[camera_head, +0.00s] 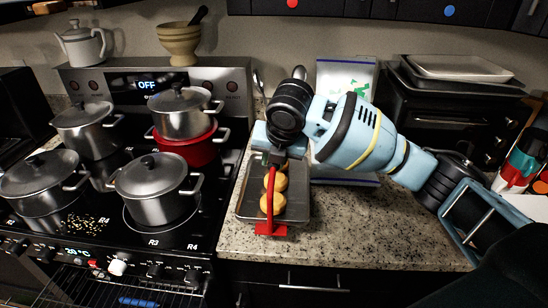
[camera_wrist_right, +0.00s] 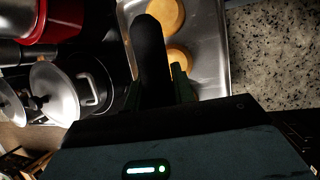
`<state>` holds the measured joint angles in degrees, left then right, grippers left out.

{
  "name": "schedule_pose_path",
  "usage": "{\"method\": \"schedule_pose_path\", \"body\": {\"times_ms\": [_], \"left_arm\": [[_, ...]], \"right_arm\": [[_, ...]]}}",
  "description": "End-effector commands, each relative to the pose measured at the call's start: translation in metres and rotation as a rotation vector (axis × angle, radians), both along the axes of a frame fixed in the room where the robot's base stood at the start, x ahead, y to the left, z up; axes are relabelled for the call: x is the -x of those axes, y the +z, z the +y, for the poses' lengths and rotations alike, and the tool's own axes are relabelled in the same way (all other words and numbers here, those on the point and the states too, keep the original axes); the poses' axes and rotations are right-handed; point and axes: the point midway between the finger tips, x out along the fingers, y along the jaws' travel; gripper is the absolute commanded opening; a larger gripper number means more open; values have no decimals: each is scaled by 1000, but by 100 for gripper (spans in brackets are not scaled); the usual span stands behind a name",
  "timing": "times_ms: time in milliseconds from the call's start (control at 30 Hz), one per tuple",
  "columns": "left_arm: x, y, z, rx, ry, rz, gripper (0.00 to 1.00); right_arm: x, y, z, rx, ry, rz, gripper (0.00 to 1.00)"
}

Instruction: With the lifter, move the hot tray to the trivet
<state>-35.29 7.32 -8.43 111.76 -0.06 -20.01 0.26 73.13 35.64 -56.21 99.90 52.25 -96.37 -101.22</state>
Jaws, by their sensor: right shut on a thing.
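The grey metal tray (camera_head: 298,205) holds several round golden buns and lies on the speckled counter, right beside the stove. It also shows in the right wrist view (camera_wrist_right: 213,65). The red lifter (camera_head: 270,229) stands at the tray's near edge; I cannot tell whether it is hooked on. My right gripper (camera_head: 273,160) is above the tray, shut on the lifter's upper part. In the right wrist view a dark handle (camera_wrist_right: 150,50) sticks out from between the fingers. I cannot make out the trivet. My left gripper is not in view.
Several lidded pots, including a steel pot (camera_head: 155,188) and a red pot (camera_head: 190,152), crowd the stove left of the tray. A dark oven (camera_head: 440,115) with trays on top stands back right. The front counter (camera_head: 330,225) right of the tray is clear.

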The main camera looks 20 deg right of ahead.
Motion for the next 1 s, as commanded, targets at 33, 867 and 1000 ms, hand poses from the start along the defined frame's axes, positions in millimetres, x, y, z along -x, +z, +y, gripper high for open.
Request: {"method": "schedule_pose_path", "body": {"times_ms": [33,867,1000], "left_arm": [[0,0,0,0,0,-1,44],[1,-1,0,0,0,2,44],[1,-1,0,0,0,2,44]], "right_arm": [[0,1,0,-1,-1,-5,2],[0,-13,0,-2,0,-4,2],[0,-16,0,-1,1,-4,2]]}}
